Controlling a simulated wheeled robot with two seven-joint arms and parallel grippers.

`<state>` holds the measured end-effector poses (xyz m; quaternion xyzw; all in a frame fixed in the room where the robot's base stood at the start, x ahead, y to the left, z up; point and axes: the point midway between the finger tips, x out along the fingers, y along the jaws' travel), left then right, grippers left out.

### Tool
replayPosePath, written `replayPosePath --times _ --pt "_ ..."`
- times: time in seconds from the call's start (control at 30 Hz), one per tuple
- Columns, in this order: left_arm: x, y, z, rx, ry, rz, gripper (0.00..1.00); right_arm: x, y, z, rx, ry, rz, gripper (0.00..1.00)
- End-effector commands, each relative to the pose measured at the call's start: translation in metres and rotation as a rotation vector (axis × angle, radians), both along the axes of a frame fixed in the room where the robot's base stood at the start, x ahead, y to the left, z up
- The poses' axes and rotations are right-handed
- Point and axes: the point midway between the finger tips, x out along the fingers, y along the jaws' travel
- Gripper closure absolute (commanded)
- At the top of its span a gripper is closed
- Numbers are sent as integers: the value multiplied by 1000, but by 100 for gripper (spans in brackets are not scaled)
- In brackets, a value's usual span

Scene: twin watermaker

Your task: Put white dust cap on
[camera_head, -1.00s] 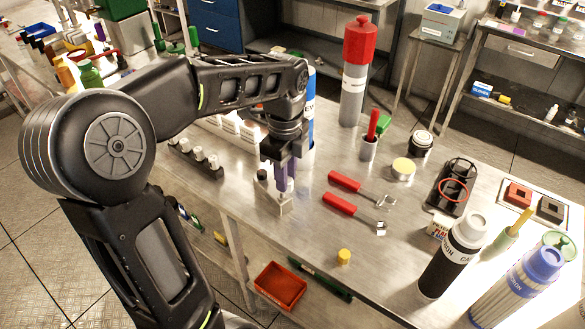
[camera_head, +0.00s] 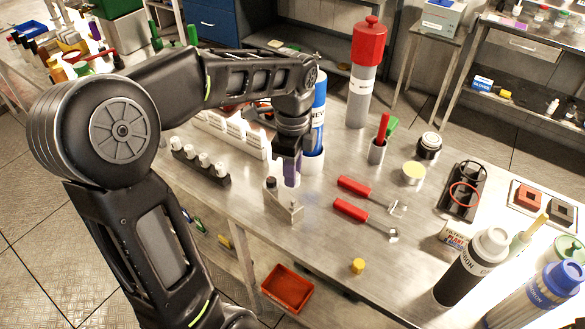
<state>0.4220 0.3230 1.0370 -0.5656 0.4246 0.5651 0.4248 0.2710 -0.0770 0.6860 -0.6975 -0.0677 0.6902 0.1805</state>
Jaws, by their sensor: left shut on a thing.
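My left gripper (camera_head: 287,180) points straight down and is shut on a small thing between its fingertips. I take it for the white dust cap, but the fingers hide most of it and its colour is not clear. Just below and in front of the fingertips, a small grey metal block (camera_head: 282,206) stands on the bench, with a dark knob at its left end. Several white caps (camera_head: 204,160) stand in a row on a black rack (camera_head: 214,174) to the left. My right gripper is not in view.
A blue-and-white bottle (camera_head: 317,125) stands close behind the gripper. Two red-handled tools (camera_head: 350,210) lie to the right, and a yellow cap (camera_head: 357,266) is near the front edge. A red tray (camera_head: 287,287) is below the bench. The bench (camera_head: 320,240) is clear around the block.

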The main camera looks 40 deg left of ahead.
Motion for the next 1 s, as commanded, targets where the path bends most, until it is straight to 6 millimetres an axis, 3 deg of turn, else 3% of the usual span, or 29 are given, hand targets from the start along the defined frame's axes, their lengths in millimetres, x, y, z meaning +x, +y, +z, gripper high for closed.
replayPosePath --times 0.5,1.0 --pt "0 0 -47 0 1 1 100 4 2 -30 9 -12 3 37" --pt "0 0 -53 0 1 0 100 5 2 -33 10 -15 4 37"
